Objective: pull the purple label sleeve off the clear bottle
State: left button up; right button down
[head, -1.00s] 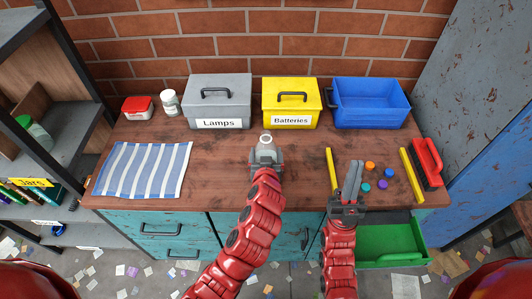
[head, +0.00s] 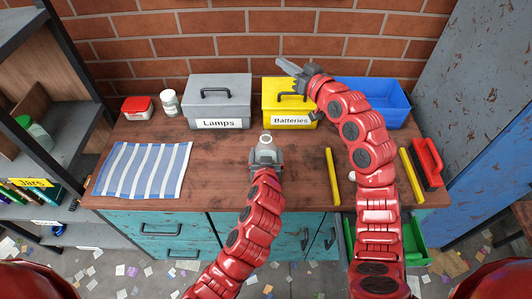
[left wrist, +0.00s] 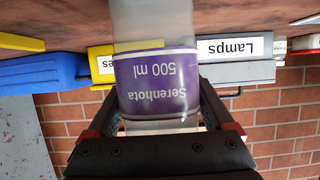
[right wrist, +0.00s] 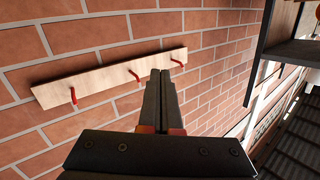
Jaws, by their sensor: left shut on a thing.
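The clear bottle (head: 266,141) stands upright near the middle of the workbench, with only its top showing past my left gripper (head: 264,157). In the left wrist view, upside down, the bottle carries the purple label sleeve (left wrist: 158,85) around it, printed "Serenhota 500 ml". My left gripper is shut on the bottle, one finger on each side at the sleeve's level; I cannot tell whether the pads press on sleeve or bare plastic. My right gripper (head: 291,70) is raised above the yellow box, away from the bottle. Its fingers lie together in the right wrist view (right wrist: 160,82), with nothing between them.
Grey Lamps box (head: 219,105), yellow Batteries box (head: 279,102) and open blue bin (head: 384,104) line the back. A striped cloth (head: 143,170) lies left. A peg rail (right wrist: 105,78) hangs on brick.

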jog(key=s+a+n+g, duration=0.5)
jog(key=s+g, duration=0.2)
jog(key=n+g+h, duration=0.2)
jog(key=g, duration=0.1)
send_over(269, 136)
jog(key=shift+w+a+f, duration=0.1)
jog(key=shift+w+f, duration=0.15)
jog(key=shift+f, duration=0.3)
jog(key=shift+w+f, duration=0.2)
jog(key=shift+f, duration=0.35)
jog(key=shift+s+f, duration=0.15)
jog(key=shift+s, duration=0.1)
jog(key=shift+f, duration=0.25)
notch_tip(269, 136, down, 6)
jog(key=shift+r, duration=0.1)
pick_arm(q)
jog(key=shift+s, duration=0.1)
pick_arm(e)
jog(key=shift+s, duration=0.1)
